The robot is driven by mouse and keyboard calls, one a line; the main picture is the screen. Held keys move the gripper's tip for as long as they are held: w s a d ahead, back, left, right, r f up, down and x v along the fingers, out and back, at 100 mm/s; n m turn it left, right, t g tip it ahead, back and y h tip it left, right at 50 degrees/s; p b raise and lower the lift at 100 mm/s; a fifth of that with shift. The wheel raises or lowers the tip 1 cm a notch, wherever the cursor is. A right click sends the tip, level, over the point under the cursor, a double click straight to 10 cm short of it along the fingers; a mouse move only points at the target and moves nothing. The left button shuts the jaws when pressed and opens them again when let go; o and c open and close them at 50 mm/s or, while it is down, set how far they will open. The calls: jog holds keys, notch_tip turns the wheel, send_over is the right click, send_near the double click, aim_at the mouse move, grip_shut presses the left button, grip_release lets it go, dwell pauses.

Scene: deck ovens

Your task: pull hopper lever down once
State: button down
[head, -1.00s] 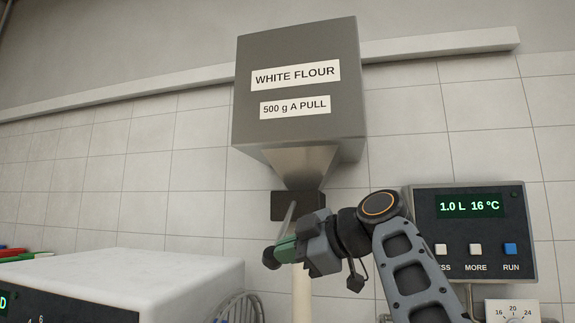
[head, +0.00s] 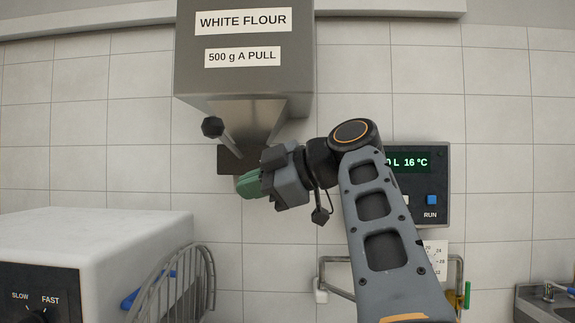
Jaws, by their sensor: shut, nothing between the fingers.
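The grey flour hopper (head: 245,80) hangs on the tiled wall, labelled "WHITE FLOUR" and "500 g A PULL". Its metal funnel narrows to a dark outlet block (head: 232,160). The hopper lever (head: 212,128) is a thin rod with a black round knob, tilted up and to the left, knob above the block. My gripper (head: 244,187) has green fingers, shut and empty, just below and in front of the block. It appears apart from the lever knob, which is higher and to the left. My gripper hides part of the block and what is under it.
A white-topped mixer-like machine (head: 95,245) with a SLOW/FAST knob and a wire guard (head: 175,285) stands lower left. A water panel (head: 440,185) is partly behind my arm. A sink (head: 545,300) is lower right.

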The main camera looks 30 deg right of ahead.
jog(key=v, duration=0.6)
jog(key=shift+s+d+p, duration=0.2)
jog(key=shift+s+p, duration=0.1)
jog(key=shift+s, duration=0.05)
dwell(1.5)
jog(key=w+d+f+m+h, duration=0.55)
jog(key=d+f+m, duration=0.4)
jog(key=m, duration=0.45)
notch_tip(320, 180, down, 11)
jog(key=w+m+g+h+p, duration=0.2)
jog(key=m+p, duration=0.1)
jog(key=m, duration=0.3)
jog(key=s+a+f+m+g+h+p, duration=0.1)
jog(key=s+a+f+g+p, duration=0.15)
jog(key=f, duration=0.35)
jog(key=s+a+f+g+h+p, duration=0.1)
jog(key=s+a+f, duration=0.1)
jog(key=a+f, duration=0.35)
jog(key=s+a+f+n+g+p, duration=0.2)
jog(key=s+a+f+n+p, duration=0.1)
jog(key=a, duration=0.5)
jog(key=shift+s+f+n+p, duration=0.4)
jog(key=shift+s+f+n, duration=0.2)
jog(key=shift+s+f, duration=0.85)
